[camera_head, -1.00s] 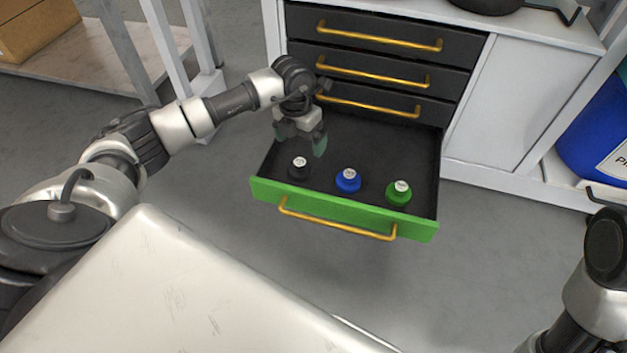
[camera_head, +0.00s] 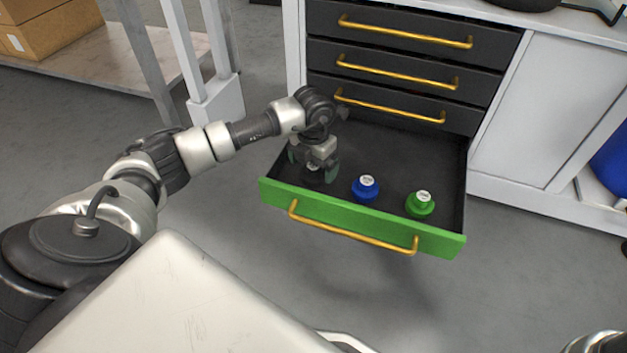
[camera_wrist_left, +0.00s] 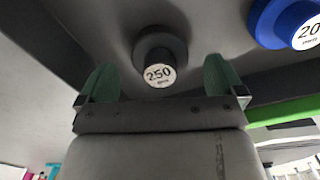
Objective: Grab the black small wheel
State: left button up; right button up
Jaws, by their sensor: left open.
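The black small wheel (camera_head: 315,175) sits in the open green-fronted drawer (camera_head: 335,222), at the left end of the row. In the head view it is mostly hidden behind my left gripper (camera_head: 314,168), which is down inside the drawer over it. In the left wrist view the black wheel (camera_wrist_left: 159,58) shows a white round label reading 250. It lies between and beyond the two green fingertips of my left gripper (camera_wrist_left: 162,80), which are open and apart. I see no contact between the fingers and the wheel.
A blue wheel (camera_head: 366,188) and a green wheel (camera_head: 421,203) stand to the right in the same drawer. Closed dark drawers with gold handles (camera_head: 405,72) are above and behind. The drawer's front wall is close to my left gripper.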

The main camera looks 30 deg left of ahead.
pick_arm(q)
notch_tip(320, 180, down, 2)
jog(key=shift+b, duration=0.3)
jog(key=shift+r, duration=0.1)
jog(key=c, duration=1)
jog(key=shift+c, duration=0.2)
jog(key=shift+r, duration=0.15)
